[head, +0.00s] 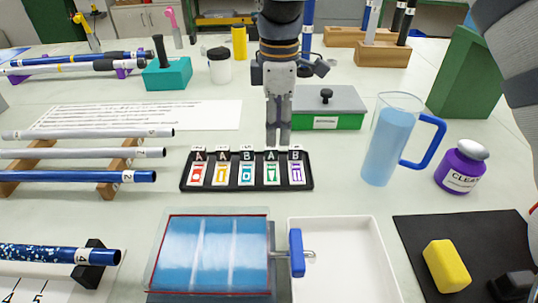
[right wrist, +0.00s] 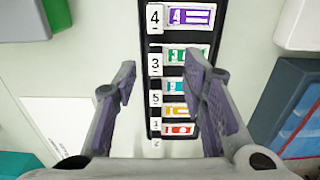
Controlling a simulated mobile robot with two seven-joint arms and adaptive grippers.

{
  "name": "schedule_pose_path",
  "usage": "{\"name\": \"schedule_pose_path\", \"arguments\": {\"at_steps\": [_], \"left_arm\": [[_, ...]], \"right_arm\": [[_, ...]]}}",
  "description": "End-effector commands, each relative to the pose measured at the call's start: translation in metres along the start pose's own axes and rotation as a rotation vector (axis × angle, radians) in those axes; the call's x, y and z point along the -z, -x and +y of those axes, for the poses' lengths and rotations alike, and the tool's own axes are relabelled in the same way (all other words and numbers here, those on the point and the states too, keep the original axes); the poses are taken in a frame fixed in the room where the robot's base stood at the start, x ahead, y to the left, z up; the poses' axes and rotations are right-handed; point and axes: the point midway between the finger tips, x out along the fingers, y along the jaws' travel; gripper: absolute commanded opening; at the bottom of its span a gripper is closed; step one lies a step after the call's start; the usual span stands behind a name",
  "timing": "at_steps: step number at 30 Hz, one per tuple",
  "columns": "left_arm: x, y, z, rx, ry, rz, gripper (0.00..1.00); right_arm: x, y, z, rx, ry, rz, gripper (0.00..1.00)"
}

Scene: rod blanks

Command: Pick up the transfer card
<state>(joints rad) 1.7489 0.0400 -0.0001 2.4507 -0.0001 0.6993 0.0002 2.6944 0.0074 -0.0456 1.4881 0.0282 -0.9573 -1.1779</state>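A black card rack (head: 246,187) stands in the middle of the table in the head view. It holds a row of upright cards: red (head: 198,174), yellow (head: 221,174), teal, green and purple (head: 295,173). I cannot tell which is the transfer card. My right gripper (head: 278,139) points down just behind the rack, right of its middle. In the right wrist view its fingers (right wrist: 165,72) are apart, with the rack (right wrist: 154,128) seen between them and nothing held. Number tags stand beside the cards; the purple card (right wrist: 190,17) is by the 4. My left gripper is not in view.
A green box (head: 335,107) with a grey lid stands behind the rack. A blue-filled jug (head: 390,140) and a purple bottle (head: 462,166) are to the right. A blue panel (head: 212,255) and white tray (head: 340,260) lie in front. Rods on wooden stands (head: 115,165) are left.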

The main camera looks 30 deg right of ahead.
Motion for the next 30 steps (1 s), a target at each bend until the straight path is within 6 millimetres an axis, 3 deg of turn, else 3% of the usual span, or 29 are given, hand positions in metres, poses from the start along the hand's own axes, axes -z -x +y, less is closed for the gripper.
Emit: {"name": "schedule_pose_path", "arguments": {"at_steps": [9, 17, 22, 30], "left_arm": [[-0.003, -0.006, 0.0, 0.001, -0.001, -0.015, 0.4], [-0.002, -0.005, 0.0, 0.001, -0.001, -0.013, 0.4], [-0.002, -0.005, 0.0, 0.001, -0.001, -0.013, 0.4], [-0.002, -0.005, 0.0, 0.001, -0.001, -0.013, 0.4]], "right_arm": [[0.01, -0.052, 0.003, 0.002, 0.0, -0.001, 0.38], [0.011, -0.056, 0.003, -0.002, -0.001, 0.002, 0.38], [0.01, -0.056, 0.003, -0.002, -0.001, 0.002, 0.02], [0.01, -0.056, 0.003, -0.002, -0.001, 0.002, 0.0]]}}
